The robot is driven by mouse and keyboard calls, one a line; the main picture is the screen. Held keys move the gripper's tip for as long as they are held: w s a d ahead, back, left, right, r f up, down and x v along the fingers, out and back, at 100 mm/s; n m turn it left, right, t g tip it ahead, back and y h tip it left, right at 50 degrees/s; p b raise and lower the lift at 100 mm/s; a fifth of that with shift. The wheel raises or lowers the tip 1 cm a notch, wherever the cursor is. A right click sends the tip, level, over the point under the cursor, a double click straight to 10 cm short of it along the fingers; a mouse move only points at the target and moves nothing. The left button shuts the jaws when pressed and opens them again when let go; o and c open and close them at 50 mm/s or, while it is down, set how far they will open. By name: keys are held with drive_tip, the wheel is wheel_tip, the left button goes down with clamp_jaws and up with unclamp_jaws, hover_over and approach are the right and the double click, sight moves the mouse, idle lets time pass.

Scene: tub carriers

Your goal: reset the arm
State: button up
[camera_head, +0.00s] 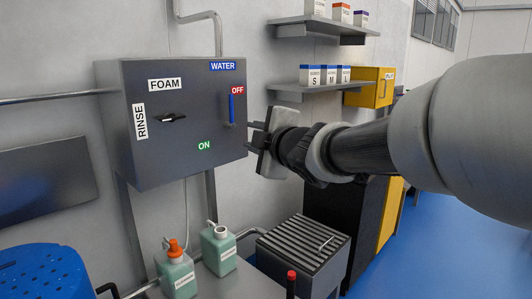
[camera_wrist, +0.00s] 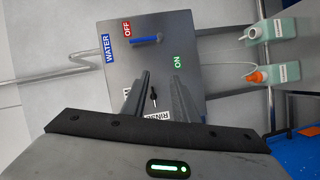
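My gripper (camera_head: 258,126) is held out just right of the grey control box (camera_head: 140,160) in the head view. In the wrist view its two fingers (camera_wrist: 160,78) stand apart with nothing between them, so it is open and empty. The box carries a blue lever (camera_head: 231,109), upright beside the OFF label, with a green ON label lower down. The lever also shows in the wrist view (camera_wrist: 146,40). A black knob (camera_head: 171,117) sits between the FOAM and RINSE labels. It shows between the fingers in the wrist view (camera_wrist: 154,97). My arm reaches in from the right.
Two green bottles, one orange-capped (camera_head: 176,272) and one white-capped (camera_head: 218,250), stand below the box. A grey ribbed-top unit (camera_head: 303,250) is below my gripper. Shelves (camera_head: 300,88) and a yellow box (camera_head: 370,88) are on the wall behind. Blue floor is open at right.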

drive_tip(key=s+d+f+m+g+h, duration=0.1)
drive_tip(key=s+d+f+m+h, duration=0.1)
drive_tip(key=s+d+m+h, duration=0.3)
drive_tip(key=s+d+f+m+h, duration=0.1)
drive_tip(key=d+f+m, duration=0.15)
drive_tip(key=d, duration=0.45)
drive_tip(key=s+d+f+m+g, duration=0.3)
drive_tip(key=s+f+m, duration=0.15)
drive_tip(key=s, duration=0.35)
drive_tip(key=s+d+f+m+g+h, duration=0.15)
drive_tip(key=s+f+m, duration=0.3)
drive_tip(key=s, duration=0.45)
drive_tip(key=s+d+f+m+g, duration=0.3)
drive_tip(key=s+f+m+g, duration=0.15)
drive_tip(key=s, duration=0.35)
wheel_tip(320, 180, up, 25)
drive_tip(key=t+p, duration=0.1)
drive_tip(key=p, duration=2.5)
drive_tip(key=shift+w+d+r+n, duration=0.2)
drive_tip(key=shift+w+d+n, duration=0.05)
drive_tip(key=shift+w+n, duration=0.15)
drive_tip(key=shift+o, duration=0.5)
drive_tip(key=shift+a, duration=0.1)
